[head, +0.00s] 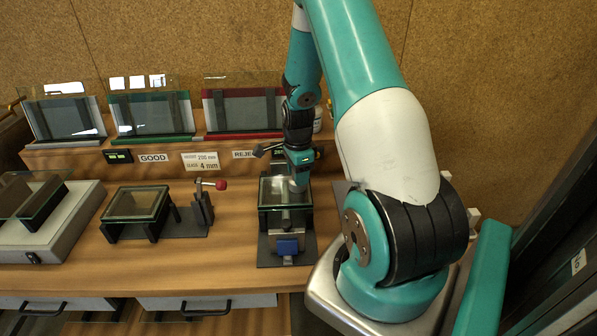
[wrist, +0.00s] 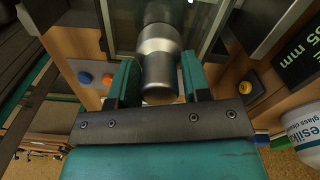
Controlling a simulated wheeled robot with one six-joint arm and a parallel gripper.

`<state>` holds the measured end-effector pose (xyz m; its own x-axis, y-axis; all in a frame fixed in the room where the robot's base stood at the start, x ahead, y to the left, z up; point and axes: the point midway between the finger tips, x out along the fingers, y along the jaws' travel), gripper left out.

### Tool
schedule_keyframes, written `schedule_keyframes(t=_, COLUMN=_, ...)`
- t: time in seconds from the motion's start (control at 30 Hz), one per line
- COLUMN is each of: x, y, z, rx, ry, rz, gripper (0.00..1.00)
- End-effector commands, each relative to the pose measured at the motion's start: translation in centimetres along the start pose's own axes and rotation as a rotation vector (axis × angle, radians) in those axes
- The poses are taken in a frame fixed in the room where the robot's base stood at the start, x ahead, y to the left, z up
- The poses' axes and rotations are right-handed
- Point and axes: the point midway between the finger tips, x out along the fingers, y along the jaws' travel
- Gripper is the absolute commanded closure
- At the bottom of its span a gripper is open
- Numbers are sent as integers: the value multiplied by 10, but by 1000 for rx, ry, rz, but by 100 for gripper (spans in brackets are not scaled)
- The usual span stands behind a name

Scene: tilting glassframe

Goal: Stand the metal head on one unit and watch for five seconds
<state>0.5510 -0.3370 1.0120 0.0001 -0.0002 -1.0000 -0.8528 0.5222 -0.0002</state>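My gripper (head: 300,168) is low over the right-hand dark unit (head: 264,221), which has a glass top and a blue block (head: 287,246) at its front. In the wrist view, my gripper (wrist: 160,82) has its two teal fingers on either side of the metal head (wrist: 159,58), a shiny stepped cylinder, and looks shut on it. A glass pane and frame show beyond the head. I cannot tell whether the head touches the glass. A second glass-topped unit (head: 136,204) stands to the left, with a red-knobbed lever (head: 219,185) beside it.
Framed glass panels stand on the back shelf, with white (head: 66,117), green (head: 151,113) and red (head: 243,107) frames. A light box (head: 68,222) is at far left. A white bottle (wrist: 304,126) and a lit display (wrist: 300,48) are at right in the wrist view.

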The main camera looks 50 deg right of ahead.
Motion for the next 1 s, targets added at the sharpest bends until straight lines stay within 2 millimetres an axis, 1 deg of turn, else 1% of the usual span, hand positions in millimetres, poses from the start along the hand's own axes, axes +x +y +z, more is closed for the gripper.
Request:
schedule_keyframes(t=0.03, x=0, y=0, z=0, rx=0, ry=0, rz=0, gripper=45)
schedule_keyframes(t=0.07, x=0, y=0, z=0, rx=0, ry=0, rz=0, gripper=42)
schedule_keyframes(t=0.3, x=-1, y=0, z=0, rx=0, ry=0, rz=0, gripper=42)
schedule_keyframes(t=0.47, x=-11, y=-1, z=0, rx=0, ry=0, rz=-4, gripper=42)
schedule_keyframes(t=0.57, x=-26, y=-1, z=0, rx=0, ry=1, rz=-7, gripper=42)
schedule_keyframes(t=0.8, x=-79, y=-1, z=0, rx=0, ry=1, rz=-7, gripper=42)
schedule_keyframes(t=0.9, x=-98, y=-1, z=0, rx=0, ry=0, rz=-5, gripper=42)
schedule_keyframes(t=1.0, x=-112, y=-1, z=0, rx=0, ry=0, rz=-4, gripper=42)
